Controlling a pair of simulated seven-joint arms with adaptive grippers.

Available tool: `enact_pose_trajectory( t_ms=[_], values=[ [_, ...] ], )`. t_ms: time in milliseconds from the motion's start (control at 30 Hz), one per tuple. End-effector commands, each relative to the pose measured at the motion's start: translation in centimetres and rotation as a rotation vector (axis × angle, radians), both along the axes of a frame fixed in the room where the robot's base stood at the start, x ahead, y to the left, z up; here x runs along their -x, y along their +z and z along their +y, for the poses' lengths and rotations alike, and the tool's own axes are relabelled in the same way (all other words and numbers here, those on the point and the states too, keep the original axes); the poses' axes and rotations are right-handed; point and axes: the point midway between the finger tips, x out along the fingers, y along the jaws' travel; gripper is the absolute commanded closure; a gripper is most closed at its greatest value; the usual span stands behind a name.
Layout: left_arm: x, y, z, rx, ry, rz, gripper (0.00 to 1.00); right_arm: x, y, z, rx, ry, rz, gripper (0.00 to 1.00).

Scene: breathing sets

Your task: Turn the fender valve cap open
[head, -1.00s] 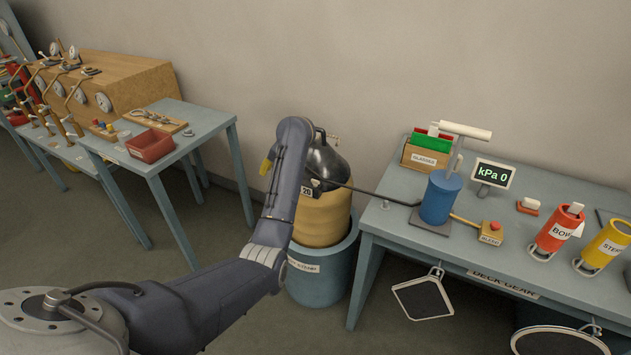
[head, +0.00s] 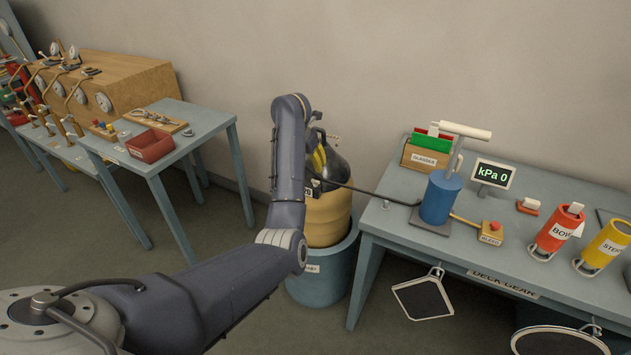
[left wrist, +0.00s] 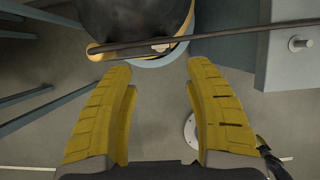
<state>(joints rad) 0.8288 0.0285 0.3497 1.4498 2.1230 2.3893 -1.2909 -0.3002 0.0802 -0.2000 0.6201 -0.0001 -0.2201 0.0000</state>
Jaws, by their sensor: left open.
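The fender (head: 325,222) is a tan cylinder with a black rounded top (head: 335,165). It stands upright in a blue tub (head: 325,280), partly hidden behind my left arm. In the left wrist view its black top (left wrist: 125,18) is at the upper edge, with a dark hose (left wrist: 230,33) running across it. A small pale piece (left wrist: 160,46) shows by the hose; I cannot tell if it is the valve cap. My left gripper (left wrist: 160,78) is open, its yellow fingers apart with nothing between them. In the head view its fingers (head: 318,158) show beside the black top. My right gripper is not in view.
The hose runs to a blue pump (head: 440,198) on the right bench (head: 395,225). A gauge (head: 492,174) there reads kPa 0. A table (head: 205,125) with a red bin (head: 150,145) stands at left. Floor between the table and tub is clear.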

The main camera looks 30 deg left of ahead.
Motion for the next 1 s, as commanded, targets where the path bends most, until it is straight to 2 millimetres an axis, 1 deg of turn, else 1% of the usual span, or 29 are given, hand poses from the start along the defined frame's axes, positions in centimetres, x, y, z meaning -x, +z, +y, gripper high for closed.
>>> enact_pose_trajectory(
  t_ms=[33, 400, 600, 800, 1000],
  values=[
    [-0.3, -0.8, -0.2, 0.003, -0.001, 0.001, 0.47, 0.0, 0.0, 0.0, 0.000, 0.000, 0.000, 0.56],
    [-2.5, -6.1, -0.3, 0.002, -0.002, 0.002, 0.47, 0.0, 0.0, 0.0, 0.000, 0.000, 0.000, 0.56],
    [-3.5, -8.6, -0.2, 0.002, -0.001, 0.002, 0.47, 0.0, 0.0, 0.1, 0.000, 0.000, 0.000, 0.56],
    [-4.2, -10.3, -0.2, 0.000, -0.001, 0.002, 0.47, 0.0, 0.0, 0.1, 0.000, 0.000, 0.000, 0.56],
    [-4.5, -11.0, -0.1, -0.001, 0.000, 0.001, 0.47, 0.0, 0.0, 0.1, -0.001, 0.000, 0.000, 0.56]
  ],
)
